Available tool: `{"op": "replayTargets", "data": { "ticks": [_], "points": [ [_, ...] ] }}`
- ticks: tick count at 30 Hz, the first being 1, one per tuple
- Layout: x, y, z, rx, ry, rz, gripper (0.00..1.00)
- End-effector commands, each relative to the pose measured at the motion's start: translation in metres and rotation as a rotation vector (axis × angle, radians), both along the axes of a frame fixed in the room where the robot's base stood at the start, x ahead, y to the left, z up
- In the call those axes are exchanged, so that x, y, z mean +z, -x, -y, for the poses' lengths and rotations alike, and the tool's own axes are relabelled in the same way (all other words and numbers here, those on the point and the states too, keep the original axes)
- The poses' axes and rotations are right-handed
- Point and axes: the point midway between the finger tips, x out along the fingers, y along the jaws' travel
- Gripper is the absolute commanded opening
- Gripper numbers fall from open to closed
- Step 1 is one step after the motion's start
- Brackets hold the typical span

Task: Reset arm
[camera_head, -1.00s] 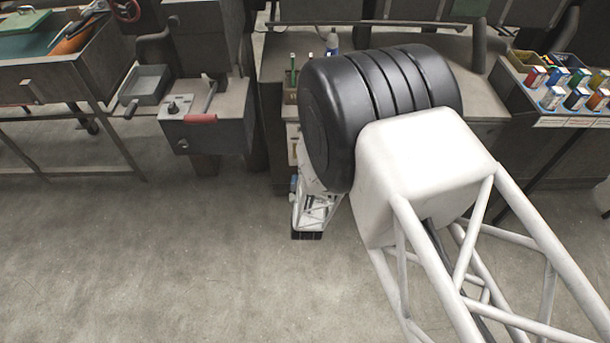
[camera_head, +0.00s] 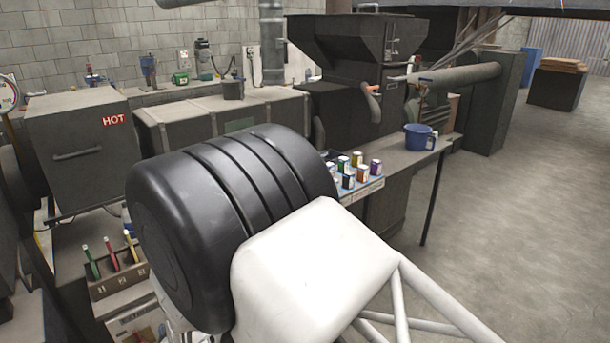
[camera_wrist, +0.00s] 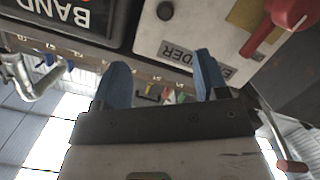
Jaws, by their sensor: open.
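My gripper (camera_wrist: 162,80) shows in the wrist view with its two blue fingers spread apart and nothing between them. Beyond the fingers are a dark panel with upside-down "BAND" lettering (camera_wrist: 55,12) and a pale plate with a partly covered label ending in "DER" (camera_wrist: 195,55). A red lever (camera_wrist: 290,12) is at the upper right. In the head view, my arm's black joint and white link fill the lower middle. My gripper's fingers do not show there.
A bench carries a rack of colored cans (camera_head: 358,172) and a blue bucket (camera_head: 418,137). A box of colored sticks (camera_head: 117,272) is left of my arm. A cabinet marked "HOT" (camera_head: 75,140) stands at the left. Open floor (camera_head: 510,220) lies to the right.

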Motion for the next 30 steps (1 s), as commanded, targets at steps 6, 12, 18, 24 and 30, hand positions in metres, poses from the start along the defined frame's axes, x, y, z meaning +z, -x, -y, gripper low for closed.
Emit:
{"op": "replayTargets", "data": {
  "ticks": [6,12,18,24,30],
  "points": [
    [0.061,-0.046,0.052,-0.072,0.011,-0.135,0.67],
    [0.111,-0.072,0.109,-0.142,0.021,-0.259,0.67],
    [0.158,-0.086,0.173,-0.218,0.029,-0.382,0.67],
    [0.202,-0.084,0.241,-0.302,0.034,-0.501,0.67],
    [0.241,-0.069,0.31,-0.392,0.035,-0.619,0.67]
  ]
}}
